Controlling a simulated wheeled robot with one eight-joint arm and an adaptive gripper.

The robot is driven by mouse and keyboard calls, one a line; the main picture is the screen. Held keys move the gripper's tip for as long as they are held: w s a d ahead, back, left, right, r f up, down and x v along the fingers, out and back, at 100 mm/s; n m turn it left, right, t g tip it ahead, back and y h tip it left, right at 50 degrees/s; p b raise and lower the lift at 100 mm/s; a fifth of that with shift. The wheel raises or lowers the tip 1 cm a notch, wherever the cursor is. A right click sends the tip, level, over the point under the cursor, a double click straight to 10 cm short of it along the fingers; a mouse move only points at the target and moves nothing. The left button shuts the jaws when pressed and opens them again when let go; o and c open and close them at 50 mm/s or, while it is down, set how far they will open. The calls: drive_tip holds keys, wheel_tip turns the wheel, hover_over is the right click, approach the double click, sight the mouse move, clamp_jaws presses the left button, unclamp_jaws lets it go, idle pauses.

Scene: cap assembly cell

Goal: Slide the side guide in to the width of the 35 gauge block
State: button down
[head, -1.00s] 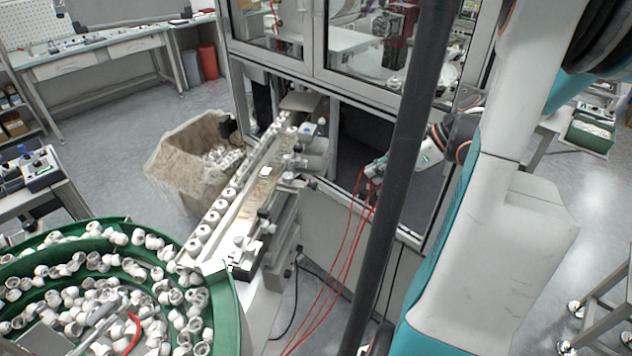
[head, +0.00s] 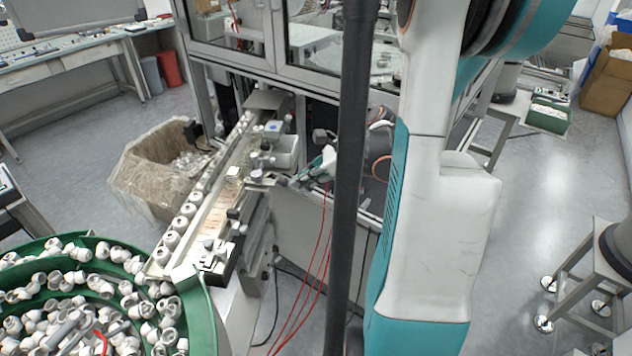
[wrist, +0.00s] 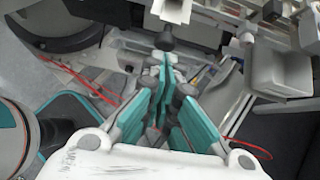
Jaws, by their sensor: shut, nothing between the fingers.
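The feed track (head: 213,205) runs diagonally in the head view, with a row of white caps along its left lane. A small white block (head: 233,185), perhaps the gauge block, lies on it; I cannot read a number. The side guide is hard to tell from the fittings along the track's right side, where a round pale knob (head: 257,176) stands. My gripper (head: 300,178) is just right of these fittings, with nothing held. In the wrist view its teal fingers (wrist: 165,62) are together, pointing at a dark round knob (wrist: 165,40). Contact cannot be told.
A grey tray (head: 285,152) sits behind my gripper, close to the right in the wrist view (wrist: 280,72). Red cables (head: 318,250) hang below. The green bowl (head: 205,310) of caps is front left. A cabinet frame (head: 270,72) stands behind.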

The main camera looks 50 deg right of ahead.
drive_tip(key=shift+w+a, duration=0.1)
drive_tip(key=shift+w, duration=0.1)
drive_tip(key=shift+w+a, duration=0.45)
drive_tip(key=shift+w, duration=0.2)
drive_tip(key=shift+d, duration=0.1)
